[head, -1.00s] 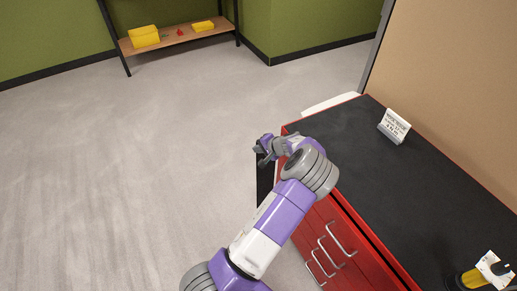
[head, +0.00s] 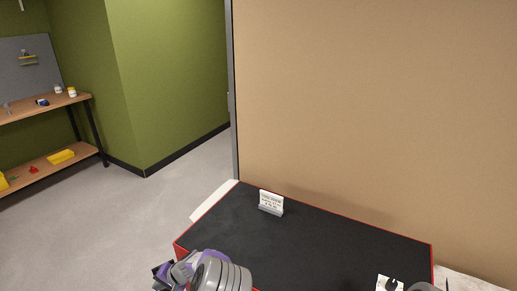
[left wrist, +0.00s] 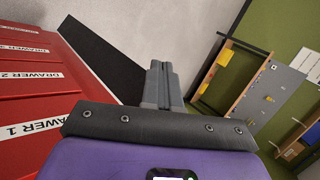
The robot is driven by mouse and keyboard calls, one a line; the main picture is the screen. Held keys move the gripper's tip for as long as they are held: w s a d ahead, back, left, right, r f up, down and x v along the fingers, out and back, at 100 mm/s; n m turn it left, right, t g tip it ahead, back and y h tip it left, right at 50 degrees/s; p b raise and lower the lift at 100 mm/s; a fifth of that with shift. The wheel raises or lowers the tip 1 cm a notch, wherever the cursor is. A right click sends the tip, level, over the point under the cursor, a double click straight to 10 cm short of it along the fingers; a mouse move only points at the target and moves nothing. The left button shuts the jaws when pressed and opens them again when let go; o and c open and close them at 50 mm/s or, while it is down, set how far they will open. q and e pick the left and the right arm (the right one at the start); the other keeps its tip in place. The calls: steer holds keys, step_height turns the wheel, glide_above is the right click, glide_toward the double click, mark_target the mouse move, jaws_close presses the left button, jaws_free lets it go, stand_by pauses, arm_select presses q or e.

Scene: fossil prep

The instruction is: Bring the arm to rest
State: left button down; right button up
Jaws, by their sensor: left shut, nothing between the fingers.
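My left gripper (head: 165,272) is at the bottom of the head view, beside the left front corner of the black-topped red cabinet (head: 330,236). Purple and grey links of my left arm show next to it. In the left wrist view the gripper's two grey fingers (left wrist: 162,85) lie together, shut, with nothing between them. The red drawer fronts (left wrist: 40,75), labelled "DRAWER 1" and "DRAWER 2", are left of the fingers there. My right gripper is not in view.
A small white sign (head: 271,202) stands on the cabinet top. A white card (head: 389,284) is at the lower right. A tan panel (head: 370,110) rises behind the cabinet. A wooden shelf unit (head: 60,105) stands at the far left, with clear grey floor (head: 140,215) between.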

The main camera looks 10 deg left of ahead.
arm_select(q)
steer(key=s+d+f+g+h, duration=0.1)
steer(key=s+d+f+h, duration=0.2)
steer(key=s+d+f, duration=0.4)
steer(key=s+d+f+h, duration=0.4)
steer(key=s+f, duration=0.1)
steer(key=f, duration=0.4)
steer(key=s+d+n+h, duration=0.1)
steer(key=s+d+h, duration=0.1)
steer(key=d, duration=0.4)
steer(key=s+d+n+h, duration=0.1)
steer(key=s+d+h, duration=0.1)
steer(key=s+d, duration=0.2)
steer(key=s+d+n+t+h, duration=0.1)
steer(key=s+d, duration=0.3)
steer(key=d, duration=0.5)
steer(key=shift+r+h, duration=0.45)
steer(key=shift+h, duration=0.15)
